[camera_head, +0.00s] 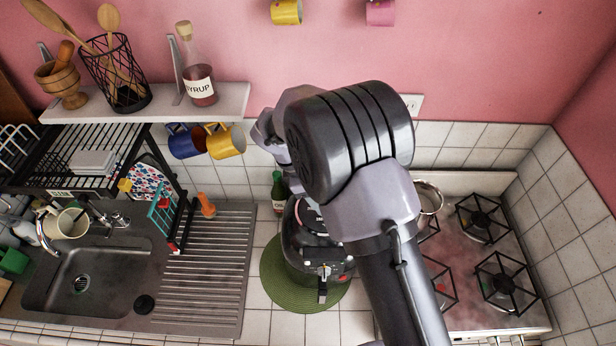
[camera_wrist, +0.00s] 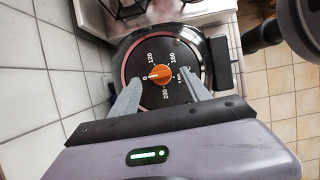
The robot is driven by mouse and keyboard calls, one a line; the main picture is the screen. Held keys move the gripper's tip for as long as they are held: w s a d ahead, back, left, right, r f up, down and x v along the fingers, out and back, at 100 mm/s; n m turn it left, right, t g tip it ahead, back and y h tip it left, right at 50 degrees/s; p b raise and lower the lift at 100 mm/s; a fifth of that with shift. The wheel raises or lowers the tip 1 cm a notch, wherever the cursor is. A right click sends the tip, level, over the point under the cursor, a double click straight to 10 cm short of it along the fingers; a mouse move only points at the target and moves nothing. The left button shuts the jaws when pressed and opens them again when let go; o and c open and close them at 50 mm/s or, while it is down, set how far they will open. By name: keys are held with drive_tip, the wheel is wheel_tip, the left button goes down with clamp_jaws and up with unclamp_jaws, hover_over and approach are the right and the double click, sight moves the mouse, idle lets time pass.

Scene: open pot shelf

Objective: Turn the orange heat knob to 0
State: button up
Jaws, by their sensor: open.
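The orange heat knob (camera_wrist: 160,75) sits in the middle of a round black dial face with white numbers, including 0, 120, 180 and 200. A small pale mark on the knob appears to face left, towards the 0; it is too small to be certain. My gripper (camera_wrist: 160,78) is open, with one grey finger on each side of the knob and gaps visible between. Whether the tips are level with the knob is hard to tell.
The appliance stands on a green round mat (camera_head: 275,290) on white tiles. A green bottle (camera_head: 278,186) is close behind it. A stove (camera_head: 470,262) with a pot (camera_head: 430,196) is at right. A sink (camera_head: 95,278) and ribbed drainboard (camera_head: 205,275) are at left. Mugs hang above.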

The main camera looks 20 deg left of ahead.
drive_tip(key=v, duration=1.4)
drive_tip(key=shift+a+r, duration=0.2)
drive_tip(key=shift+r, duration=0.15)
drive_tip(key=shift+s+f, duration=0.1)
